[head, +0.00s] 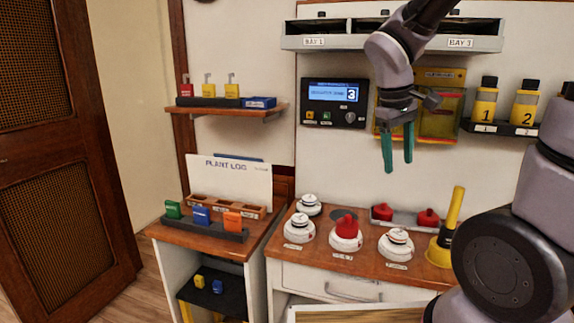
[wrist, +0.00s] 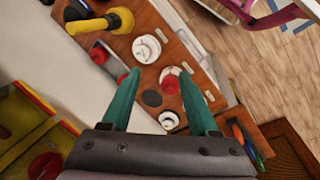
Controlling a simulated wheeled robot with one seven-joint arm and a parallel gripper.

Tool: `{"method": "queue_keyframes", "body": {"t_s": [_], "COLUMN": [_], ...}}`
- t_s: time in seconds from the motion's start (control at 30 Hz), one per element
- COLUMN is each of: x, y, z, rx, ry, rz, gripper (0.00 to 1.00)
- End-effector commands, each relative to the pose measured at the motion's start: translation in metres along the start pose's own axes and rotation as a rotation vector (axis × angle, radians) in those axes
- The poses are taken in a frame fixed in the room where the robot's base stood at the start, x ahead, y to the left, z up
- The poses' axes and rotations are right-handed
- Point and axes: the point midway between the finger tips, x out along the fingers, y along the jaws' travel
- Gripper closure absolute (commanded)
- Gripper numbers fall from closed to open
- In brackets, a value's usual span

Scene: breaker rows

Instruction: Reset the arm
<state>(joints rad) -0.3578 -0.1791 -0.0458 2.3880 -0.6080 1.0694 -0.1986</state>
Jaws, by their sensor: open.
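My gripper (head: 398,152) hangs in front of the wall above the counter in the head view, its two green fingers pointing down and apart. Nothing is between them. In the wrist view the gripper (wrist: 163,100) is also open, with the counter beyond its fingertips. My arm comes from the upper right in the head view, and a large joint of mine fills the lower right. No object is held.
On the wooden counter (head: 330,262) stand several white round bases, one with a red cap (head: 347,226), and a yellow-handled tool (head: 451,218). A display panel (head: 335,102) and yellow bottles (head: 486,102) are at the wall. An open drawer (head: 350,314) juts out below.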

Motion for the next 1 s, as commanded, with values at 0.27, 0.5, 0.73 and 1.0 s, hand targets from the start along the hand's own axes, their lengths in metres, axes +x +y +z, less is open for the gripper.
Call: {"method": "queue_keyframes", "body": {"t_s": [0.27,0.5,0.73,1.0], "x": [-0.074,-0.114,-0.12,-0.12], "y": [0.009,0.009,0.009,0.009], "z": [0.036,0.052,0.054,0.054], "rx": [0.539,0.789,0.827,0.827], "ry": [0.315,0.495,0.523,0.523], "rz": [-0.239,-0.363,-0.384,-0.384], "gripper": [0.4,0.4,0.4,0.4]}}
